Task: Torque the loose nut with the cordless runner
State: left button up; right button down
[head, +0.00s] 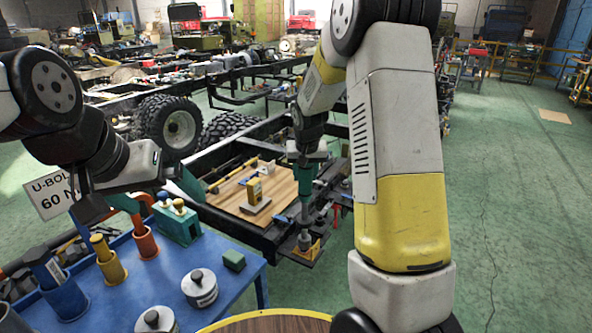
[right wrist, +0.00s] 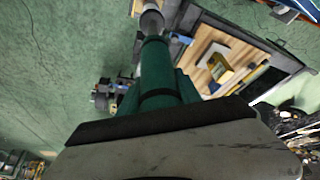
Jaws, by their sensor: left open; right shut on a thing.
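The cordless runner (head: 304,180) is green with a grey nose and points straight down over the corner of the truck frame. My right gripper (head: 306,158) is shut on its upper body. Its socket end (head: 304,240) is low over a small yellow plate (head: 312,251); I cannot tell whether it touches. The nut is not discernible, hidden at or under the socket. In the right wrist view the runner (right wrist: 160,75) extends away from the gripper. My left gripper (head: 130,190) is open and empty, above the back of the blue table.
The blue table (head: 235,285) carries blue, yellow and orange cups, a green holder (head: 178,222), a green block (head: 234,260) and lidded grey pots (head: 199,288). A "U-BOLT 60 N" sign (head: 50,196) stands behind. A wooden board (head: 235,195) lies on the frame.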

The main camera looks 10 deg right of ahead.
jog(key=shift+r, duration=2.6)
